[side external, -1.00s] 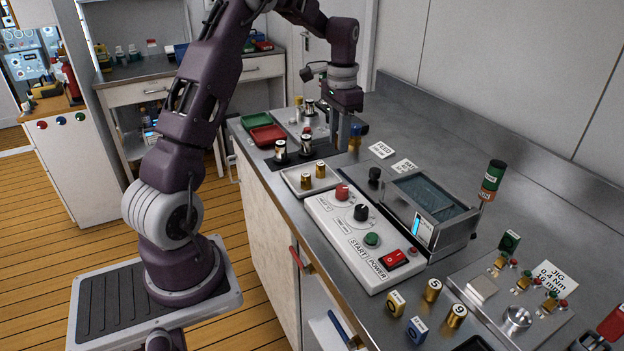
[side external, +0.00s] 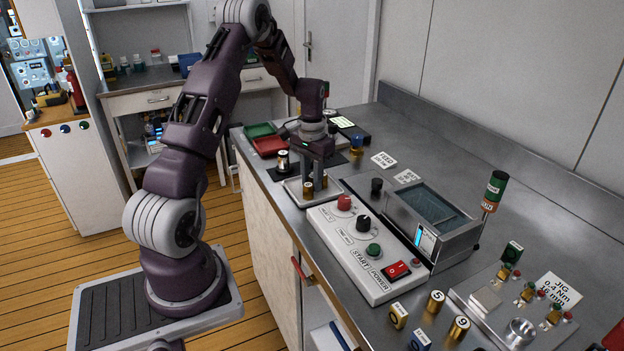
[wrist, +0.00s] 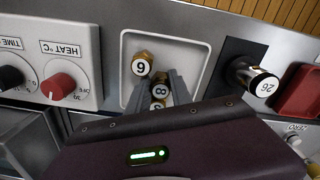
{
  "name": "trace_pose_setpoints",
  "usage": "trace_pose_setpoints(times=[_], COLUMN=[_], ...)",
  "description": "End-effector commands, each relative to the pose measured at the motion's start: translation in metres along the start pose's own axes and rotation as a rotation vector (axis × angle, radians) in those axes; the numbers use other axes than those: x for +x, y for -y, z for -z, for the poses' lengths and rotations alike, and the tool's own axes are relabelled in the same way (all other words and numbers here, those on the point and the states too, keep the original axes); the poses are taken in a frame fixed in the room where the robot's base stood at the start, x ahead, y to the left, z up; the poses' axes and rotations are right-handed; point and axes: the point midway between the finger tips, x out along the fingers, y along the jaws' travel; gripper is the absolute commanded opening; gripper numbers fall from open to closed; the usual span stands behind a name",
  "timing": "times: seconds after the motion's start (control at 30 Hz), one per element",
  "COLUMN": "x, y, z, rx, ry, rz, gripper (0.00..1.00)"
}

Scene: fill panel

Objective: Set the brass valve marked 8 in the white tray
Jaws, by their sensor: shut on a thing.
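The white tray (wrist: 199,45) lies flat on the bench; it also shows in the side view (side external: 291,187). My gripper (wrist: 163,84) is over the tray, pointing down, its fingers shut on the brass valve marked 8 (wrist: 161,90). I cannot tell whether this valve touches the tray floor. A brass valve whose mark reads as 6 or 9 (wrist: 142,66) stands in the tray close beside it. In the side view my gripper (side external: 314,181) is low among brass valves.
A black-and-brass cylinder marked 26 (wrist: 253,79) stands on a dark mat beside the tray. A red bin (side external: 268,146) lies beyond. The control panel with knobs (side external: 347,235) borders the tray's near side. Several numbered brass pieces, including 5 (side external: 435,301), stand near the jig.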

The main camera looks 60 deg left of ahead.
Motion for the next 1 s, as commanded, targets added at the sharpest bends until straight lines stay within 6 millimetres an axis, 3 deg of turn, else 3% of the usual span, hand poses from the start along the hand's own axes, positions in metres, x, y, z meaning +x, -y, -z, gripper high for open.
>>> trace_pose_setpoints(times=[0.1, 0.13, 0.23, 0.57, 0.67, 1.0], x=[0.003, 0.003, 0.002, -0.001, -0.018, -0.104], y=[0.000, 0.000, 0.000, 0.000, 0.000, 0.000], z=[0.000, 0.000, 0.000, 0.000, 0.001, 0.001], rx=[0.001, 0.001, 0.001, 0.001, 0.001, 0.002], ry=[0.001, 0.000, 0.000, -0.001, -0.004, -0.003], rz=[0.000, 0.000, 0.000, 0.000, 0.001, 0.002], gripper=[0.00, 0.30, 0.48, 0.48, 0.48, 0.48])
